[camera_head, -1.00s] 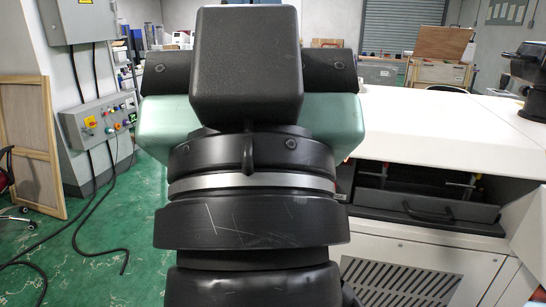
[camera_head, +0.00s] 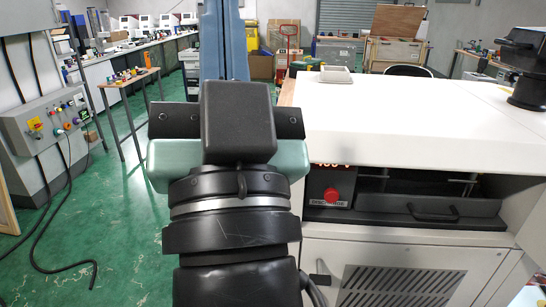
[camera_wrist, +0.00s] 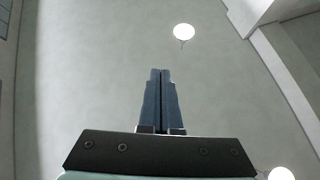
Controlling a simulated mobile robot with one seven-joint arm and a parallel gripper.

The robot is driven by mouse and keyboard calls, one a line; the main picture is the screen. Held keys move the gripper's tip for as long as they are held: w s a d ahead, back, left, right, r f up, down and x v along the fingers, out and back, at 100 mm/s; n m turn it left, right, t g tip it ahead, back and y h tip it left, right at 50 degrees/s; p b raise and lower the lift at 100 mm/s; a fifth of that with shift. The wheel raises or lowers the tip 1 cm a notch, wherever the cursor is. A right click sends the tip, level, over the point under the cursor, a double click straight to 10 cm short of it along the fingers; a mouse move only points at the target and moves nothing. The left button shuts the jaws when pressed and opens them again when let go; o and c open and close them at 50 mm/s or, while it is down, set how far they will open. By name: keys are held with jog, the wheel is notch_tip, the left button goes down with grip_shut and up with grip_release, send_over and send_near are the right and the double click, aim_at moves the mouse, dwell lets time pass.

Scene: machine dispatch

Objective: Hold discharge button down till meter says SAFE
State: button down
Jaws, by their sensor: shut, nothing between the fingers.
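The red discharge button (camera_head: 332,196) is on a dark panel on the front of the white machine, above a "DISCHARGE" label. The meter (camera_head: 331,166) above it shows red digits, mostly cut off by the overhanging white top, so I cannot read it fully. My gripper stands upright left of the button and apart from it; its blue-grey fingers (camera_head: 223,45) run out of the top of the head view. In the wrist view my gripper (camera_wrist: 161,72) is shut and empty, pointing at the ceiling. Nothing touches the button.
A drawer with a black handle (camera_head: 433,212) is right of the button. The white machine top (camera_head: 420,125) overhangs the panel. A grey control box (camera_head: 48,122) with coloured buttons is at the left, with cables hanging to the green floor. Open floor lies left of my arm.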

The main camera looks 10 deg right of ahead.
jog(key=w+d+f+m+g+h+p, duration=0.25)
jog(key=f+m, duration=0.25)
jog(key=f, duration=0.3)
jog(key=w+d+f+m+g+h+p, duration=0.1)
jog(key=d+f+m+g+p, duration=0.15)
jog(key=d+f+m, duration=0.4)
jog(key=s+d+f+m+g+p, duration=0.1)
jog(key=s+f+m+p, duration=0.1)
jog(key=f, duration=0.5)
jog(key=s+f+m+g+h+p, duration=0.1)
jog(key=s+f+m+g+p, duration=0.1)
jog(key=s+f+m, duration=0.3)
notch_tip(320, 180, down, 4)
jog(key=shift+s+d+r, duration=0.25)
jog(key=shift+s+d, duration=0.05)
jog(key=shift+d, duration=0.1)
jog(key=shift+m+h, duration=0.25)
jog(key=p, duration=0.4)
send_near(329, 201)
jog(key=x, duration=0.5)
jog(key=shift+w, duration=0.15)
jog(key=shift+w+d, duration=0.3)
jog(key=shift+w, duration=0.4)
